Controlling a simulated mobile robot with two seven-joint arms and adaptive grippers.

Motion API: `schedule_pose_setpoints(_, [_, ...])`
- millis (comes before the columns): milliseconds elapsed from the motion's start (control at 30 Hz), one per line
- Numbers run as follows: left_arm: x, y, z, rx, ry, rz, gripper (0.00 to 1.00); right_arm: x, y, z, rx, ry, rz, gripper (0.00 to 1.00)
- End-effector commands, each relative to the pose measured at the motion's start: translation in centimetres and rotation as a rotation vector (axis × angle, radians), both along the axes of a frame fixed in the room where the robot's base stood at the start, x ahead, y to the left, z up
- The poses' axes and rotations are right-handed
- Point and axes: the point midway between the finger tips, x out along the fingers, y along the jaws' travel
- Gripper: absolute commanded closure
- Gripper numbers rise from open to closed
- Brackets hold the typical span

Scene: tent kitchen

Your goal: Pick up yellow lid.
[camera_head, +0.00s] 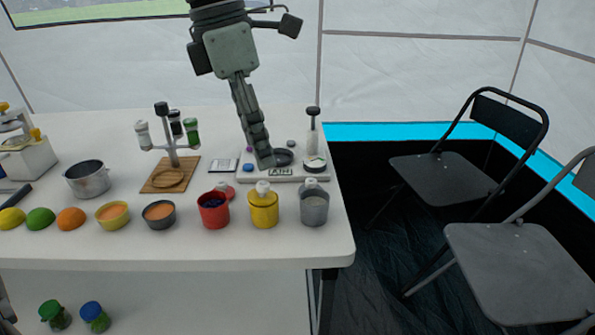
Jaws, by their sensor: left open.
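The yellow lid (263,190) appears to sit on top of the yellow pot (264,212), with a pale knob upright on it, near the front edge of the white table. My left gripper (265,160) comes down from the top of the picture, its fingers pointing down. It is open, and nothing shows between its fingers, which overlap in this view. My right gripper is not in view.
A red pot (213,212) stands left of the yellow pot and a grey pot (314,208) stands right of it. The white device (313,174) lies behind them. A spice stand (173,156), a metal pot (87,182) and fruit are further left. Two folding chairs (515,262) stand right.

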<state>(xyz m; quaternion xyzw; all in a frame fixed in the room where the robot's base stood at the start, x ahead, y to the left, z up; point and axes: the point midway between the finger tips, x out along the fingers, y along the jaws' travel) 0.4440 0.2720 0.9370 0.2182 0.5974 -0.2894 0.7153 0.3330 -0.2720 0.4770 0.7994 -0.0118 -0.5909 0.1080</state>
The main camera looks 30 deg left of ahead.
Motion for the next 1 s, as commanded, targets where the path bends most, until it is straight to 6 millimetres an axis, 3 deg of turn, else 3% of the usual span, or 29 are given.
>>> schedule_pose_setpoints(167, [-0.4,0.5,-0.7,0.061,0.015,-0.014,0.40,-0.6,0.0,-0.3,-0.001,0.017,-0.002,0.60])
schedule_pose_setpoints(667, [0.0,0.3,-7.1,0.055,0.015,-0.013,0.40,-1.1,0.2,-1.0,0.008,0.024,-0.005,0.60])
schedule_pose_setpoints(967, [0.2,0.2,-7.5,0.054,0.011,-0.012,0.40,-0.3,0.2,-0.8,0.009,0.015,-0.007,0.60])
schedule_pose_setpoints(1000, [0.2,0.2,-7.5,0.054,0.011,-0.012,0.45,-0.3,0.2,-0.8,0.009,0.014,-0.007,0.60])
